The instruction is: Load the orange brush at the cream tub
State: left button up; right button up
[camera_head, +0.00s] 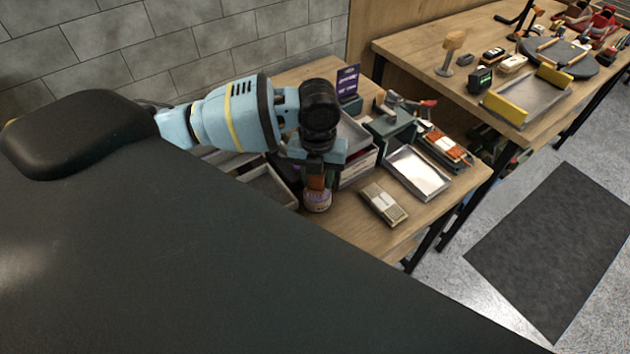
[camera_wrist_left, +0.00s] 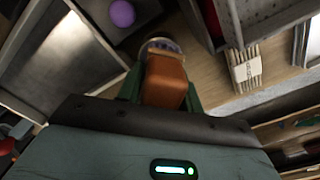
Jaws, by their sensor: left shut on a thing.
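My left gripper (camera_head: 318,160) is shut on the orange brush (camera_head: 316,182) and holds it pointing down over the tub. The brush also shows between the fingers in the left wrist view (camera_wrist_left: 164,80). The cream tub (camera_head: 317,201) is a small round jar with a pale label, standing on the wooden table right below the brush. Its rim shows behind the brush in the left wrist view (camera_wrist_left: 160,46). The brush's lower end is hidden at the tub's mouth, so I cannot tell how deep it is. My right gripper is not in view.
A bundle of pale sticks (camera_head: 384,204) lies to the right of the tub. An empty metal tray (camera_head: 418,172) lies farther right. A grey open tray (camera_head: 268,184) is close on the left, with a purple ball (camera_wrist_left: 122,13) in the left wrist view.

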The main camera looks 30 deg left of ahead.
aim_at(323, 176)
pick_arm(q)
jog(key=shift+r, duration=2.5)
jog(key=n, duration=0.3)
jog(key=d+n, duration=0.1)
jog(key=n, duration=0.1)
jog(key=shift+s+r+n, duration=0.25)
jog(key=shift+r+n, duration=0.05)
jog(key=n, duration=0.5)
jog(key=shift+s+d+r+n, duration=0.25)
jog(key=shift+s+d+n, duration=0.1)
jog(key=shift+n, duration=0.05)
jog(key=n, duration=0.4)
jog(key=shift+s+d+r, duration=0.2)
jog(key=shift+s+d, duration=0.05)
jog(key=shift+d, duration=0.05)
jog(key=n, duration=0.3)
jog(key=s+d+n, duration=0.1)
jog(key=n, duration=0.3)
jog(key=r+n, duration=0.1)
jog(key=n, duration=0.2)
jog(key=shift+s+d+n, duration=0.15)
jog(key=shift+n, duration=0.15)
jog(key=n, duration=0.5)
jog(key=shift+s+d+r, duration=0.2)
jog(key=shift+s+d, duration=0.1)
jog(key=shift+s, duration=0.05)
